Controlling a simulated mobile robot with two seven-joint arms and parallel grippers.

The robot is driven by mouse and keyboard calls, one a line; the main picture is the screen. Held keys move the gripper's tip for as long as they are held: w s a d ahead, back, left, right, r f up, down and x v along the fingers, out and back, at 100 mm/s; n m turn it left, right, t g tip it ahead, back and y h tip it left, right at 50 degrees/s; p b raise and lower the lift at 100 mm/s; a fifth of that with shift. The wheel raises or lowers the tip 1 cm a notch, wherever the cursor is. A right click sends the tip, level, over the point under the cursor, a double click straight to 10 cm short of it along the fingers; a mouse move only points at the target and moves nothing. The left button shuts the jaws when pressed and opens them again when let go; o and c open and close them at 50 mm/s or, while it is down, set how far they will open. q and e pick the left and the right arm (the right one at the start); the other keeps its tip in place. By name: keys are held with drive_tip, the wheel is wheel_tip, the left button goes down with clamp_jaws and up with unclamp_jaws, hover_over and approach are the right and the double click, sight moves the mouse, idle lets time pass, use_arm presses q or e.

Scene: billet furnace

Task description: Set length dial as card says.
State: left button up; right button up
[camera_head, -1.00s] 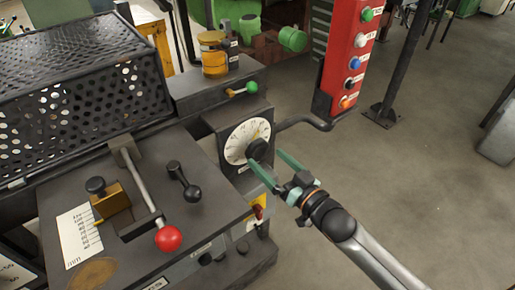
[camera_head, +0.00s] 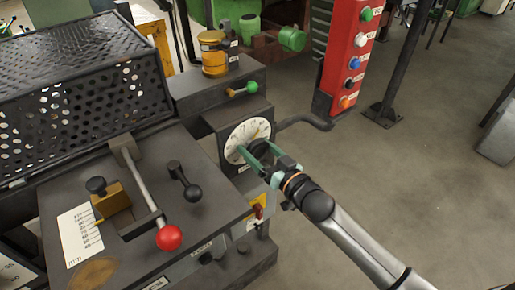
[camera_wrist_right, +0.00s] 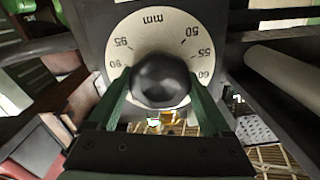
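The length dial (camera_head: 234,137) is a round white plate on the front of the dark machine. In the right wrist view the dial plate (camera_wrist_right: 180,35) reads upside down, with "mm", 50, 55, 60, 90 and 95 visible. Its round black knob (camera_wrist_right: 160,80) sits in the middle. My right gripper (camera_head: 255,146) is at the dial, its green fingers spread with one on each side of the knob; I cannot tell whether they touch it. The knob's pointer is hidden. My left gripper is not in view. I cannot make out an instruction card.
A red-knobbed lever (camera_head: 169,238) and a black-handled crank (camera_head: 184,181) stand on the machine top, beside a white mm scale (camera_head: 80,234). A green-knobbed lever (camera_head: 251,87) is above the dial.

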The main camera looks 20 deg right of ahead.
drive_tip(key=c, duration=0.7)
drive_tip(key=shift+n, duration=0.3)
drive_tip(key=shift+n+p, duration=0.65)
drive_tip(key=shift+n, duration=0.35)
drive_tip(key=n+p, duration=0.1)
drive_tip(key=n, duration=0.1)
drive_tip(key=shift+a+n, duration=0.1)
drive_tip(key=shift+n, duration=0.2)
drive_tip(key=n, duration=0.3)
drive_tip(key=shift+p, duration=0.3)
drive_tip(key=shift+n, duration=1.7)
drive_tip(key=shift+f, duration=0.1)
